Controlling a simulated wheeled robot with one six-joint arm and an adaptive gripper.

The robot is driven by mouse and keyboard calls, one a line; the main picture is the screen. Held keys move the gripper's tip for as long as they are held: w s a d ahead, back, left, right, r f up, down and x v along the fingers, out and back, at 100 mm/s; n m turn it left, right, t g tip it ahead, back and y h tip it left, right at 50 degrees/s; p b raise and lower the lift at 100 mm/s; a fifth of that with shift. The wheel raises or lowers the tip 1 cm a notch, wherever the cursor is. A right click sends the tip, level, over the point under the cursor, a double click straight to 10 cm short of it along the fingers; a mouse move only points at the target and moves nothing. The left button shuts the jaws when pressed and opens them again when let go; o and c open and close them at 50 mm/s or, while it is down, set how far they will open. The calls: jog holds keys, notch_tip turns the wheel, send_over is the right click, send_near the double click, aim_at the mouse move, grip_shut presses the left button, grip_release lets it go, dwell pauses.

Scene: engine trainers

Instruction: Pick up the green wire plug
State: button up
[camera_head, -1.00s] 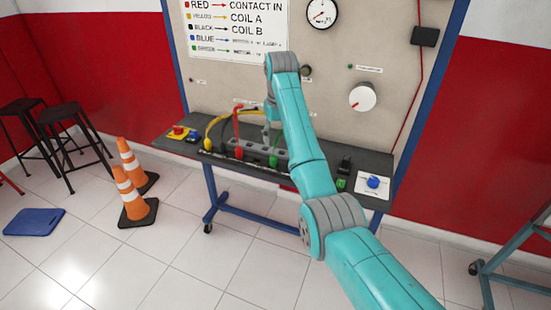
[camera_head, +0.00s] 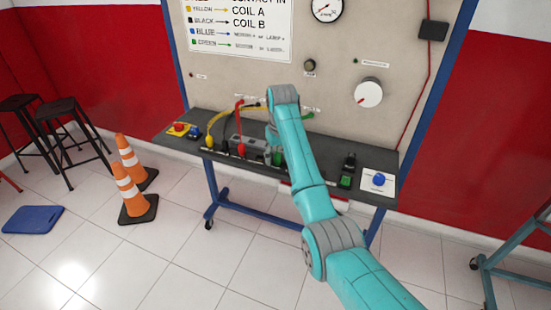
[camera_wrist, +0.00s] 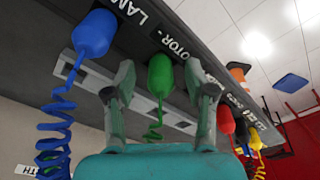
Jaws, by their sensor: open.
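The green wire plug (camera_wrist: 160,75) is a rounded green body with a coiled green wire, at the bench edge by the "MOTOR" label. In the wrist view it stands between the two fingers of my gripper (camera_wrist: 159,78), which is open. Visible gaps separate the plug from both fingers; I cannot tell how far along the fingers it sits in depth. In the head view the green plug (camera_head: 278,158) shows just beside my arm, which hides most of the gripper.
A blue plug (camera_wrist: 94,34) with a coiled wire is close beside one finger. Red (camera_wrist: 226,120) and yellow (camera_wrist: 254,139) plugs are on the other side. The grey bench (camera_head: 330,155) carries a grey terminal block, and the upright panel (camera_head: 330,80) stands behind it.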

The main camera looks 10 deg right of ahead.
jog(key=c, duration=1)
jog(key=shift+c, duration=0.2)
